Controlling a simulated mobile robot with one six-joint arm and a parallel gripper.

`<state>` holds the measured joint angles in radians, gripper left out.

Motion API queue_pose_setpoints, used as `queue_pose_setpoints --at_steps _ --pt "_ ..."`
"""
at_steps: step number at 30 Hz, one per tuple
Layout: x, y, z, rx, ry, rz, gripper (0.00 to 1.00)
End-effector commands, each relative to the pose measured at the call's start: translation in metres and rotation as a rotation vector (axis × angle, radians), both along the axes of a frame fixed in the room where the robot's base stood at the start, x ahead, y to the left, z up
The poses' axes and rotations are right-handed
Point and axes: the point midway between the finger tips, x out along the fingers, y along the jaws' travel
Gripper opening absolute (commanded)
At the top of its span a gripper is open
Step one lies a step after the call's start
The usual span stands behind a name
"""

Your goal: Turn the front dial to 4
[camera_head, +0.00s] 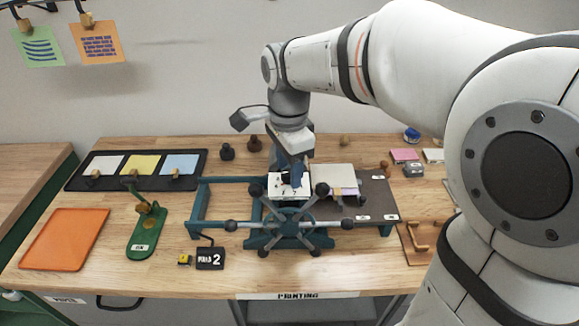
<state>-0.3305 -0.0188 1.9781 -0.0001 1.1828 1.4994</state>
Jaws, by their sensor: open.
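A small black box (210,258) stands on the table front, left of the press, with white lettering and a large "2" on its face. A thin dark crank-like rod rises from its top. It may be the front dial; I cannot tell for certain. A spoked wheel with dark knobs (291,222) is on the front of the blue press. My gripper (289,180) points down over the middle of the press, behind this wheel, well apart from the black box. It is open; its fingertips are small and partly merge with the press parts behind.
The wooden table (155,285) holds an orange tray (65,240), a green lever tool (145,232), a black tray with coloured cards (75,180) and a small yellow item (184,260). The press frame (196,205) fills the middle.

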Motion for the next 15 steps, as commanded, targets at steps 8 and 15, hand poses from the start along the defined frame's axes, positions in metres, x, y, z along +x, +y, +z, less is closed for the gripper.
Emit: queue_pose_setpoints --at_steps 8,15 --pt "0.0 0.0 0.046 0.002 -0.005 0.0 0.49" --pt "0.0 0.0 0.071 0.001 -0.003 0.0 0.49"
